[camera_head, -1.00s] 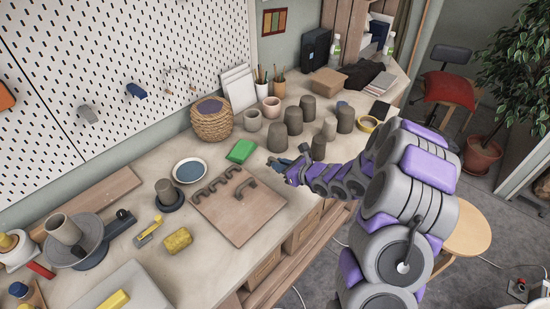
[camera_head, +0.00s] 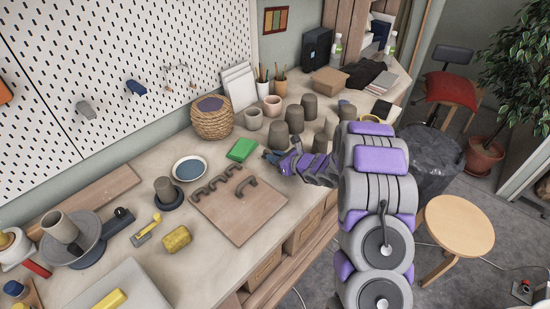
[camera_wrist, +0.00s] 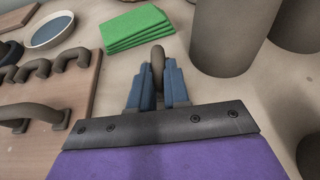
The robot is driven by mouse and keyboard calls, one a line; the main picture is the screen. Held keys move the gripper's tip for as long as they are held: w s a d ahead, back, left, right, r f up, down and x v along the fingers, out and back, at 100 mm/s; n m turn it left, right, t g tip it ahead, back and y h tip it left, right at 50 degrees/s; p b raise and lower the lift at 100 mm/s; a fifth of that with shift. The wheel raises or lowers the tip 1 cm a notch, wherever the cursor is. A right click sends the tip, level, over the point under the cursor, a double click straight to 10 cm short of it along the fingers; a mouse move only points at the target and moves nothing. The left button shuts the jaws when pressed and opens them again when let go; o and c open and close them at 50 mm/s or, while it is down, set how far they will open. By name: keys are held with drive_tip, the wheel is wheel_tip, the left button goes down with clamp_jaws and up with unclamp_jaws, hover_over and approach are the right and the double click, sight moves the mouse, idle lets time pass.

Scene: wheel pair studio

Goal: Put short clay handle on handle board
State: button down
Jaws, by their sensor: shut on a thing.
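My gripper (camera_head: 273,157) is at the right of the handle board (camera_head: 238,222), over the table beside the green stack. In the wrist view, its blue fingers (camera_wrist: 158,80) are shut on a small curved brown-grey piece, the short clay handle (camera_wrist: 158,57), which stands out past the fingertips. The handle board also shows in the wrist view (camera_wrist: 82,88), left of the fingers. Several dark clay handles (camera_head: 226,179) stand in a row at its back edge, with a larger handle (camera_head: 247,184) in front. The held handle is not clear in the head view.
A green stack of sponges or cloths (camera_head: 241,150) lies just behind the board. A blue-and-white dish (camera_head: 189,169) and a yellow sponge (camera_head: 177,239) lie left. The board's front half is bare.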

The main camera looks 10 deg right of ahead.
drive_tip(key=c, duration=1.1)
unclamp_jaws()
